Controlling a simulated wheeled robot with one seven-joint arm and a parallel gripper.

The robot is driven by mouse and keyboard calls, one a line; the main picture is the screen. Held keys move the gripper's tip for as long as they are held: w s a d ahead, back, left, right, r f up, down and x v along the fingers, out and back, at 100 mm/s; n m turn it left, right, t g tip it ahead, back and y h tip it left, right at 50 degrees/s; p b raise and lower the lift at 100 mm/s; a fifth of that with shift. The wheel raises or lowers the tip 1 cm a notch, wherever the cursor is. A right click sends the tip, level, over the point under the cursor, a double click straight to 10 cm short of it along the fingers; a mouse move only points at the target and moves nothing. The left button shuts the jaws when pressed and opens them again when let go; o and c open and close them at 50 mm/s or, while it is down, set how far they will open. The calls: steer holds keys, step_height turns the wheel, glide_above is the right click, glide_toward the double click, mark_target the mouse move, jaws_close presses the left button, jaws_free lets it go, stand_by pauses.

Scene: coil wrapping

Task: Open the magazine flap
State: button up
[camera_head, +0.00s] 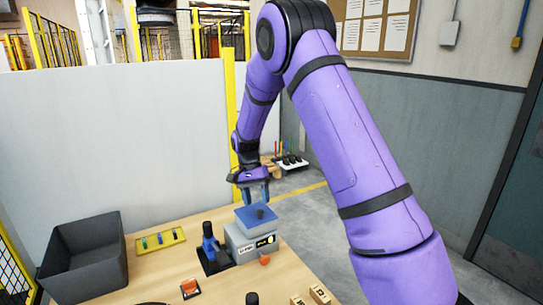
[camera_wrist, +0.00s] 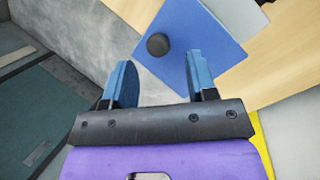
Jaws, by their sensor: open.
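The magazine is a grey box (camera_head: 240,238) on the wooden table, with a label on its front. Its flap is a blue square plate (camera_head: 248,220) lying on top, with a dark round knob (camera_head: 260,213). My gripper (camera_head: 256,197) is open and points down just above the flap. In the wrist view, the blue flap (camera_wrist: 205,30) and the dark knob (camera_wrist: 157,44) lie ahead of my gripper (camera_wrist: 160,64). The knob appears between the lines of the two blue fingers, nearer the left one. I see no contact with the knob.
A dark upright device (camera_head: 209,243) stands left of the magazine. An orange round thing (camera_head: 265,260) lies before it. A yellow tray (camera_head: 160,241) and a dark bin (camera_head: 85,258) are at the left. Wooden blocks (camera_head: 319,293) lie at the front. A pale partition (camera_head: 120,140) stands behind.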

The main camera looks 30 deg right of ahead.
steer(key=shift+s+f+t, duration=0.55)
steer(key=shift+f+t, duration=0.2)
steer(key=shift+t, duration=0.35)
steer(key=shift+s+f+t, duration=0.55)
steer(key=shift+f+t, duration=0.15)
steer(key=shift+t, duration=0.4)
step_height(320, 180, up, 12)
steer(key=f, duration=0.1)
steer(key=s+a+r+n+t, duration=0.1)
steer(key=s+r+n, duration=0.2)
steer(key=s+r, duration=0.6)
steer(key=shift+s+a+r+t, duration=0.25)
steer(key=shift+s+r+t, duration=0.15)
steer(key=shift+r, duration=0.5)
steer(key=m+t+h, duration=0.1)
steer(key=m+h, duration=0.2)
glide_toward(260, 212)
steer(key=x, duration=0.8)
steer(key=shift+w+f, duration=0.2)
steer(key=shift+f, duration=0.2)
